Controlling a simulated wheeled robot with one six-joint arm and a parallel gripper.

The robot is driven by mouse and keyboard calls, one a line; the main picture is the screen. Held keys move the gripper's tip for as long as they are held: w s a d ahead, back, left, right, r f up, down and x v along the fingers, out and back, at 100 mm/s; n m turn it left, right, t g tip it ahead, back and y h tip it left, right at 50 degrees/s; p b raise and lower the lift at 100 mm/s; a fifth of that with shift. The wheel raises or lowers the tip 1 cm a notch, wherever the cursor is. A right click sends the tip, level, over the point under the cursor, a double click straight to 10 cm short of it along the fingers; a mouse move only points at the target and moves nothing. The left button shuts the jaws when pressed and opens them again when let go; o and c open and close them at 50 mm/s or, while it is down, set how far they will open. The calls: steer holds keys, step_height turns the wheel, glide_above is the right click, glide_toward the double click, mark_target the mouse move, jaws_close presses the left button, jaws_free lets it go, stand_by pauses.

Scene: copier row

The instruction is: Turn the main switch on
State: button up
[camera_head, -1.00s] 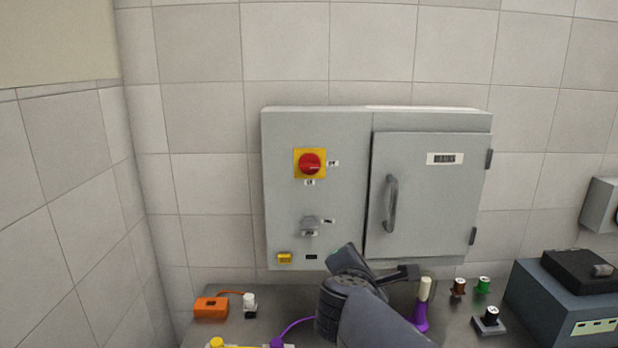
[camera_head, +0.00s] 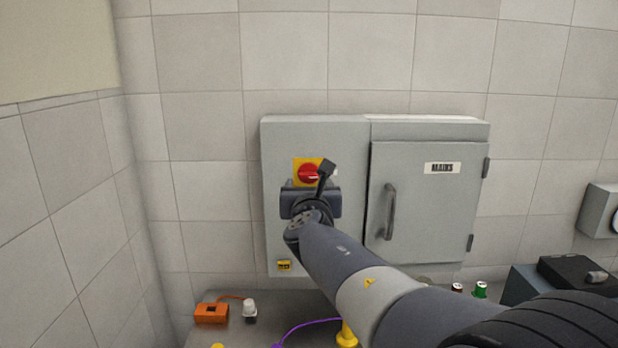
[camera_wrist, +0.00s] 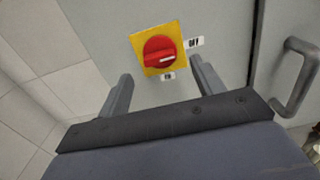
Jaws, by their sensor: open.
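The main switch (camera_head: 307,173) is a red rotary knob on a yellow square plate, on the left part of a grey wall cabinet (camera_head: 280,225). In the wrist view the red knob (camera_wrist: 156,51) has a white mark pointing right toward the OFF label (camera_wrist: 294,44). The ON label (camera_wrist: 168,76) is below the plate. My gripper (camera_wrist: 161,70) is open and empty, its two fingers on either side of the lower part of the plate in the picture, seemingly short of the knob. In the head view my wrist partly covers the plate.
The cabinet door (camera_head: 425,200), labelled MAINS, is shut and has a bar handle (camera_head: 390,212), also in the wrist view (camera_wrist: 294,85). A small yellow label (camera_head: 284,266) is at the cabinet's lower left. An orange box (camera_head: 211,313) and a white-topped piece (camera_head: 249,308) lie on the bench below.

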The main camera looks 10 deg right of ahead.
mark_target(309, 177)
steer(key=shift+w+d+p, duration=0.15)
steer(key=shift+w+d, duration=0.1)
steer(key=shift+w, duration=0.95)
steer(key=shift+w+d+p, duration=0.15)
steer(key=shift+w+d, duration=0.05)
steer(key=shift+w, duration=1)
steer(key=c, duration=0.9)
